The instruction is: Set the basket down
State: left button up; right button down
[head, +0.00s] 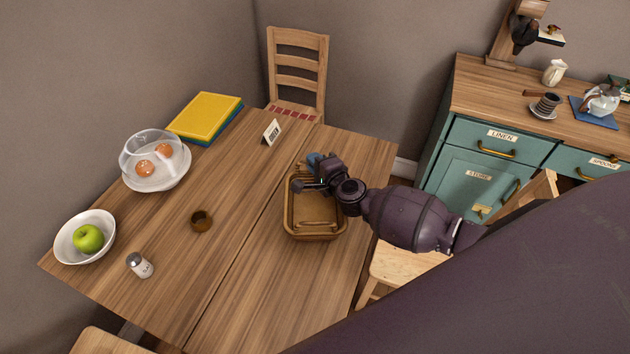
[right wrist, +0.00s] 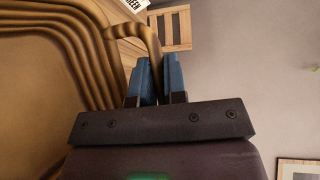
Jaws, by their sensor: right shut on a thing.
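The brown basket (head: 316,232) is at the right part of the wooden table (head: 220,275) in the head view. It looks upright, with one handle lying across its inside. I cannot tell whether its bottom touches the table. My right gripper (head: 312,172) is at the basket's far end, its arm coming in from the right. In the right wrist view, the blue fingers (right wrist: 160,80) are shut on the basket's handle (right wrist: 146,38), and the ribbed basket wall (right wrist: 50,70) fills the left side. My left gripper is not in view.
A teal cabinet (head: 470,165) is at the right.

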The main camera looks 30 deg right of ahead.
aim_at(339, 212)
jog(key=shift+f+b, duration=1.55)
jog(key=shift+f, duration=1.2)
jog(key=shift+r, duration=0.1)
jog(key=c, duration=1.2)
grip_release()
jog(key=shift+o, duration=0.2)
jog(key=shift+s, duration=0.1)
jog(key=s, duration=0.3)
jog(key=s+r+p, duration=0.1)
jog(key=s, duration=0.3)
jog(key=s+d+r+p, duration=0.1)
jog(key=s, duration=0.3)
jog(key=shift+s, duration=0.3)
